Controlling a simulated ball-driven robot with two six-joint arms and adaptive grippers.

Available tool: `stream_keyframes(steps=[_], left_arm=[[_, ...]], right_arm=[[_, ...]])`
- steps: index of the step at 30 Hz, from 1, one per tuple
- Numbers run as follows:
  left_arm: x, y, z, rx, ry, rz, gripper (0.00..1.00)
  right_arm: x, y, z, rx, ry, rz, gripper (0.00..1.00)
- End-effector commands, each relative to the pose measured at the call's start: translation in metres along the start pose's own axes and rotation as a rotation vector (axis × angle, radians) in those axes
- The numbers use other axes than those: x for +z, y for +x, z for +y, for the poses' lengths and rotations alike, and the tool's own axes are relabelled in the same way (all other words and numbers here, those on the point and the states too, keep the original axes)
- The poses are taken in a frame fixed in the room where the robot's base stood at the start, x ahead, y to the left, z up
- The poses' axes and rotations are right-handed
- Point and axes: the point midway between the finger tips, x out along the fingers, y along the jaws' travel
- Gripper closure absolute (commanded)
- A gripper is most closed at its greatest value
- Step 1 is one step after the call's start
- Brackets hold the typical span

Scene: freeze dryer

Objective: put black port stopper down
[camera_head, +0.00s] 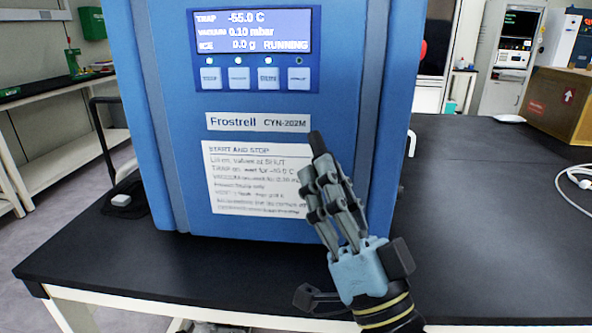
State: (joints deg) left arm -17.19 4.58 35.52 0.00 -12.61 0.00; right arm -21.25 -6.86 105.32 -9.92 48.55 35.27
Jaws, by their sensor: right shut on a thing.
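The black port stopper (317,144) is a small dark rod-like piece. It sticks up and slightly left from the fingertips of my right gripper (322,178). My right gripper is shut on its lower part, and the fingers hide that part. The gripper and stopper are in front of the blue freeze dryer (185,160) and cover the right edge of its white instruction label (250,180). I cannot tell the gap between the stopper and the dryer's front. My left gripper is not in view.
The dryer stands on a black bench top (480,220); its display (253,32) reads -55.0 C and RUNNING. The bench is clear right of the dryer. A cardboard box (556,104) and white cable (575,180) lie further right. A small dark item (122,203) sits left.

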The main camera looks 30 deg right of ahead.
Motion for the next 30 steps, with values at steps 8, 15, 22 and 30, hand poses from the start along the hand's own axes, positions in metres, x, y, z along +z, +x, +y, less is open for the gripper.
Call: stream_keyframes(steps=[8,15,22,30], left_arm=[[0.000,0.000,0.000,0.000,0.000,0.000,0.60],[0.000,0.000,0.000,0.000,0.000,0.000,0.60],[0.000,0.000,0.000,0.000,0.000,0.000,0.60],[0.000,0.000,0.000,0.000,0.000,0.000,0.60]], right_arm=[[0.017,0.020,-0.025,-0.202,0.195,-0.117,1.00],[0.040,0.045,-0.056,-0.454,0.446,-0.265,1.00],[0.065,0.073,-0.092,-0.740,0.740,-0.434,1.00],[0.082,0.088,-0.116,-0.927,0.941,-0.550,1.00]])
